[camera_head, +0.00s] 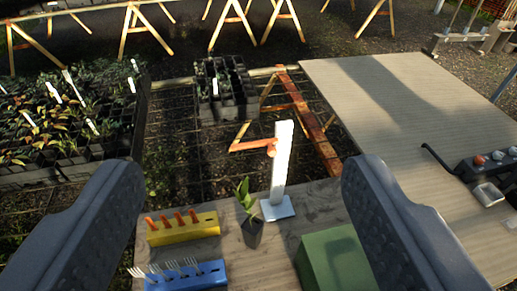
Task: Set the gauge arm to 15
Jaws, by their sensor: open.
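The gauge is a white upright post (282,165) on a flat pale base (278,209), standing on the wooden bench ahead of me. An orange-red gauge arm (252,146) sticks out to the left from the upper part of the post, roughly level. I cannot read any scale marks or numbers on the post. My gripper (244,170) is open, with a dark finger at each side of the view. The gauge is in the gap between the fingers as seen, apart from both, and nothing is held.
A small potted plant (250,228) stands just left of the gauge. A yellow block (183,229) with orange pegs and a blue block (190,277) with forks are further left. A green block (337,262) sits front right. A wide board (400,95) lies at right.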

